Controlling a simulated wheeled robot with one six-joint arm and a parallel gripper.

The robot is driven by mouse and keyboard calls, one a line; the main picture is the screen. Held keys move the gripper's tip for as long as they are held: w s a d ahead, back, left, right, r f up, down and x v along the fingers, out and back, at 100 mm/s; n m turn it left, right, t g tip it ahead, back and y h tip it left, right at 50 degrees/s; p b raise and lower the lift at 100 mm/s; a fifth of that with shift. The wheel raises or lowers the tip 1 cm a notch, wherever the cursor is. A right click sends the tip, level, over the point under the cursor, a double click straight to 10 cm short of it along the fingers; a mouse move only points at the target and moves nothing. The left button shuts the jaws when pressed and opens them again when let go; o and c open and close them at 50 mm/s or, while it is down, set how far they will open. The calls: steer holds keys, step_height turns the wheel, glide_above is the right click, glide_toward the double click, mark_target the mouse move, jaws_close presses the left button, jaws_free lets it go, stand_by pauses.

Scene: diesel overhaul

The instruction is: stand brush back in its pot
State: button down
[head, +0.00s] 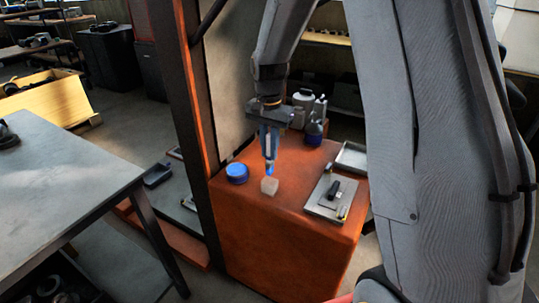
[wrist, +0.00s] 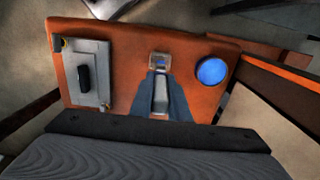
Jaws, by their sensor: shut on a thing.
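My gripper (head: 269,154) points down over the orange cabinet top and is shut on the brush (head: 269,169). The brush hangs upright, with a pale part between the fingers and a blue lower end. The small pale square pot (head: 269,187) stands on the cabinet top just below the blue end.
The orange cabinet (head: 260,225) also bears a round blue lid-like thing (head: 237,172) left of the pot. A metal tray (head: 328,205) with a black item (head: 334,189) lies to the right. Bottles (head: 305,102) stand at the back. A dark post (head: 190,110) rises at the left.

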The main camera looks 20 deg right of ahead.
mark_target(270, 163)
steer(key=shift+f, duration=1.2)
steer(key=shift+f, duration=0.65)
steer(key=c, duration=1.7)
jaws_free()
steer(key=shift+r, duration=0.15)
step_height(270, 163, up, 13)
steer(key=shift+f+b, duration=0.15)
steer(key=shift+b, duration=1.1)
steer(key=s+f+n, duration=0.3)
steer(key=s, duration=0.4)
steer(key=s+f+n, duration=0.3)
steer(key=s+f, duration=0.1)
steer(key=s, duration=0.3)
steer(key=s+f+n, duration=0.3)
steer(key=s, duration=0.5)
steer(key=shift+f+t, duration=0.3)
steer(key=shift+t, duration=0.1)
